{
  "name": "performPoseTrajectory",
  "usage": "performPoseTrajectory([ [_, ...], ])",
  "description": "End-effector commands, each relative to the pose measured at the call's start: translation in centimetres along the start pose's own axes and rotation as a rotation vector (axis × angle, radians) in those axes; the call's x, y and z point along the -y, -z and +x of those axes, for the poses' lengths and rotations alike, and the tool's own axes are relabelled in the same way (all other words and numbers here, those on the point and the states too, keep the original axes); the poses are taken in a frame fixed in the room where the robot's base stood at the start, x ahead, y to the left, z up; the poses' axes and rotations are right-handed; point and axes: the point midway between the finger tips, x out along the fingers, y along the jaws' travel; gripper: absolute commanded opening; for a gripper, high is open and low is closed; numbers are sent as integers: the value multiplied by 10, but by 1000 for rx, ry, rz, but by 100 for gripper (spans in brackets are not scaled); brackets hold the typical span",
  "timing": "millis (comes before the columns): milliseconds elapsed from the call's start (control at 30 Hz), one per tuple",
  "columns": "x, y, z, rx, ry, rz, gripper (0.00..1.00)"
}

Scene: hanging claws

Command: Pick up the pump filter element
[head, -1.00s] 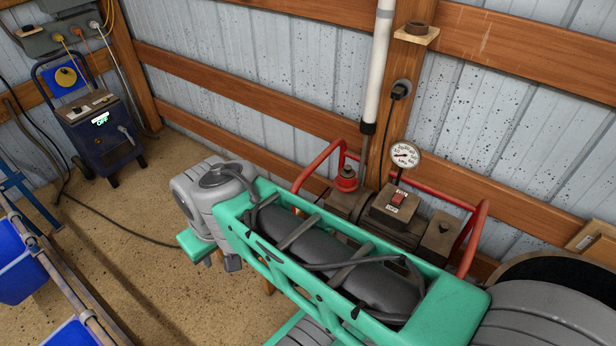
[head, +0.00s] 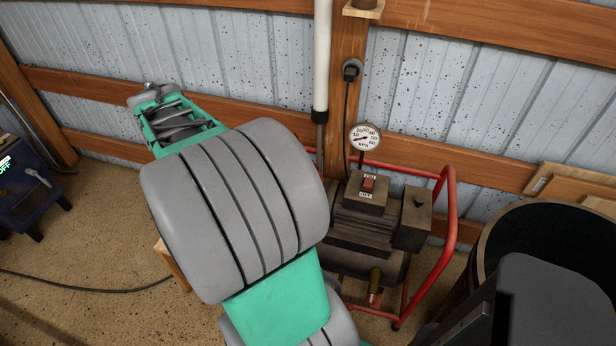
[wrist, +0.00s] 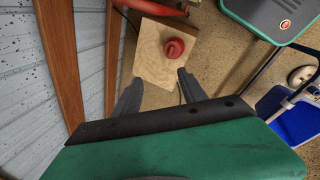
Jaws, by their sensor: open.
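In the wrist view, a red round part (wrist: 174,47) with a knob-like top sits on a pale wooden stand (wrist: 152,66). My gripper (wrist: 160,77) is open and empty, its two dark fingers reaching toward the stand. The red part lies beyond the fingertips, nearer the right finger, and is not between them. In the head view, a brown cylindrical piece (head: 363,3) rests on a small wall shelf (head: 362,14), cut by the top edge. I cannot tell for certain which of these is the pump filter element. My arm hides the gripper and most of the stand in the head view.
A pump (head: 365,225) in a red tube frame (head: 450,215) stands by the wall, with a dial gauge (head: 365,138). A dark barrel (head: 535,230) is at right. A blue machine (head: 30,190) stands at far left. A blue bin (wrist: 290,112) shows in the wrist view.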

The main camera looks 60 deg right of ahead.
Motion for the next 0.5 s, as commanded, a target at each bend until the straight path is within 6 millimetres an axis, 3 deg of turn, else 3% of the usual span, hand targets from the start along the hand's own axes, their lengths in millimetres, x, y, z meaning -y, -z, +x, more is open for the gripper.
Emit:
performPoseTrajectory([
  [33, -24, -39, 33, 49, 6, -90, 50],
  [133, -64, -119, 77, 136, 31, -325, 50],
  [200, -78, -174, 102, 184, 65, -469, 50],
  [300, -85, -237, 128, 229, 118, -627, 50],
  [400, -86, -272, 139, 248, 152, -718, 50],
  [500, -86, -284, 149, 253, 164, -752, 50],
])
